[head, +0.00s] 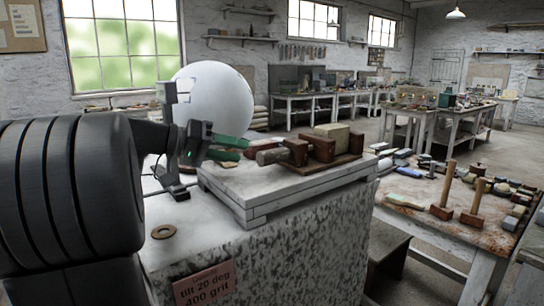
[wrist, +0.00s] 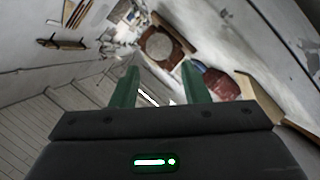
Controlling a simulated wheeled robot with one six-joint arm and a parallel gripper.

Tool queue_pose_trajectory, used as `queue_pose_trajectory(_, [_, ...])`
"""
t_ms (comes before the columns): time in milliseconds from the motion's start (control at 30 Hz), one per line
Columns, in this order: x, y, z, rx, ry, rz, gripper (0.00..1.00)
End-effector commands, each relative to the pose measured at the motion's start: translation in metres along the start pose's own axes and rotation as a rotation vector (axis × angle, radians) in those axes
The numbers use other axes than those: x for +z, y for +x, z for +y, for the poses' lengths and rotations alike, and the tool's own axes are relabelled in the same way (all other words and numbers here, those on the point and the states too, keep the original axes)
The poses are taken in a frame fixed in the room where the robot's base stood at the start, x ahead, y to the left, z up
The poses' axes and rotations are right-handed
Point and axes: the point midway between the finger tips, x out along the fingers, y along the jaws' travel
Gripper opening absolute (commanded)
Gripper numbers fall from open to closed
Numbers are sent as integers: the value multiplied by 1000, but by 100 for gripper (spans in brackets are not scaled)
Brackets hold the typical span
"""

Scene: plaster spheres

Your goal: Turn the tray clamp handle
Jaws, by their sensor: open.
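The clamp (head: 318,148) is a set of reddish-brown wooden blocks around a pale block on the white tray (head: 235,184). My gripper (head: 228,148) is open, with two green fingers pointing right, just left of the handle. Nothing shows between the fingers. I cannot tell whether they touch the handle.
A large white sphere (head: 213,98) stands close behind my gripper. The tray rests on a speckled stone block (head: 300,249) with a pinkish sign (head: 205,283). A flat brown ring (head: 164,232) lies at its front left. A tool-covered bench (head: 445,222) stands to the right.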

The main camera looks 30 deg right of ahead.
Motion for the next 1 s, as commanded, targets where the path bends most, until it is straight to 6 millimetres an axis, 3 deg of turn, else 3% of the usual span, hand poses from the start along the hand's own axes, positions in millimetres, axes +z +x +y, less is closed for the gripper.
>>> queue_pose_trajectory(300, [0,60,1,4,-2,-3,41])
queue_pose_trajectory(500, [0,88,1,1,-1,-2,41])
queue_pose_trajectory(700, [0,100,0,0,-2,0,41])
queue_pose_trajectory(1000, [0,101,0,-1,-2,1,39])
